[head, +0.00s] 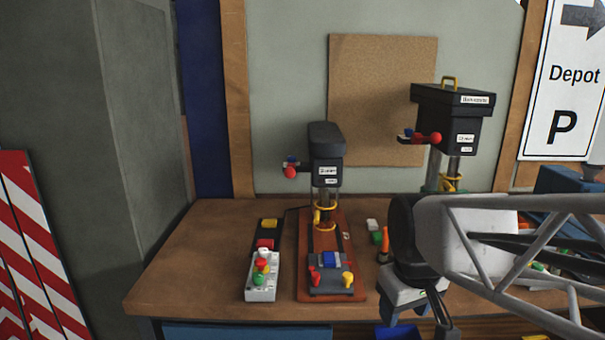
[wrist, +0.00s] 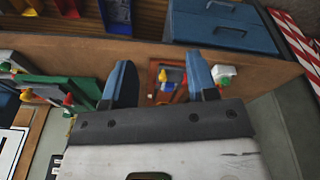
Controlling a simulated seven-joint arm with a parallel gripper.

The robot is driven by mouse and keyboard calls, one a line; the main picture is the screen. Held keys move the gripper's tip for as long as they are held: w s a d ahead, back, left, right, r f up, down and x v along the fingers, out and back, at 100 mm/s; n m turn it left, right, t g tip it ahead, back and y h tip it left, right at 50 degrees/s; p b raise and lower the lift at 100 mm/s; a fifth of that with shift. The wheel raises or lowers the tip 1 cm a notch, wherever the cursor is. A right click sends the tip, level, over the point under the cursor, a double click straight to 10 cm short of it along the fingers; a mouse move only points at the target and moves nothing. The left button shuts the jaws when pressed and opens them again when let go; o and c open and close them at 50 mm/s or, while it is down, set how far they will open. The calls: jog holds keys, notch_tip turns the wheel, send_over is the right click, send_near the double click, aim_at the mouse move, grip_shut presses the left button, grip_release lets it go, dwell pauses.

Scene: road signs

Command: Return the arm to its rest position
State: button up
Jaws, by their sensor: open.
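My arm comes in from the right in the head view, in front of the bench's right part. My gripper (head: 416,318) points down near the bench's front edge, partly cut off by the frame's bottom. In the wrist view, the two blue fingers of my gripper (wrist: 160,68) stand wide apart with nothing held between them. Beyond them, the smaller drill press's red base (wrist: 154,92) shows at a distance. My arm hides part of the bench and the foot of the taller drill press (head: 447,118).
The smaller drill press (head: 325,140) stands mid-bench (head: 190,255), beside a grey button box (head: 261,283). Small coloured blocks lie near my arm. A Depot sign (head: 566,80) hangs at right; a striped barrier (head: 35,250) stands at left. The bench's left part is clear.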

jog(key=s+d+f+m, duration=0.1)
jog(key=s+m, duration=0.2)
jog(key=s, duration=0.5)
jog(key=shift+s+d+f+m, duration=0.15)
jog(key=shift+d+f+m, duration=0.15)
jog(key=shift+d, duration=0.05)
